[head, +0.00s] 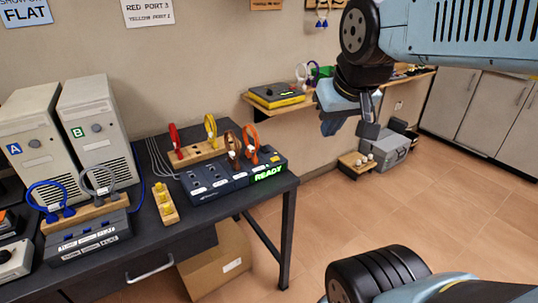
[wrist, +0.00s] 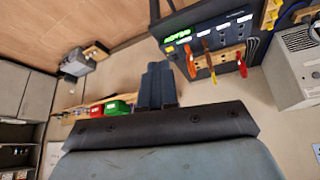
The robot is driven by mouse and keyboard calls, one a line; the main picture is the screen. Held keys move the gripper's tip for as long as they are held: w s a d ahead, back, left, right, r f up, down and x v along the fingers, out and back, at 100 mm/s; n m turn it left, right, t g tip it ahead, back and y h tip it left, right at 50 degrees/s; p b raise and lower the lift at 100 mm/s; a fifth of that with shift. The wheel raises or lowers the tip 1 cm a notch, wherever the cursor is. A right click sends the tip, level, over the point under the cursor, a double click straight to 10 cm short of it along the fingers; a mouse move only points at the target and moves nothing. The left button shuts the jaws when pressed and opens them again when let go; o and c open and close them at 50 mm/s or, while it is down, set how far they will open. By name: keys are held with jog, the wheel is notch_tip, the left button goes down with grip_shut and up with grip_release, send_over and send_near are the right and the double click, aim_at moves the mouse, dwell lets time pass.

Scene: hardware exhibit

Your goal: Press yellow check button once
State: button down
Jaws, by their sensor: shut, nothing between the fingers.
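A dark console (head: 215,186) with a lit green READY display (head: 268,173) sits at the right end of the black table. In the wrist view the console (wrist: 208,32) appears upside down, with its green display (wrist: 178,37).
Red, yellow, brown and orange cable loops stand on and behind the console. A wooden strip with yellow plugs (head: 166,203) lies left of the console. The floor right of the table is mostly clear.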

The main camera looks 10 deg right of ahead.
jog(key=w+d+n+t+h, duration=0.1)
jog(key=w+d, duration=0.2)
jog(key=w, duration=0.4)
jog(key=w+d+n+t+h, duration=0.1)
jog(key=w+d, duration=0.2)
jog(key=w, duration=0.4)
jog(key=n+y, duration=0.7)
jog(key=n, duration=0.6)
send_over(276, 159)
notch_tip(276, 159, down, 19)
jog(key=shift+s, duration=0.15)
jog(key=shift+f, duration=0.1)
jog(key=shift+f, duration=4.3)
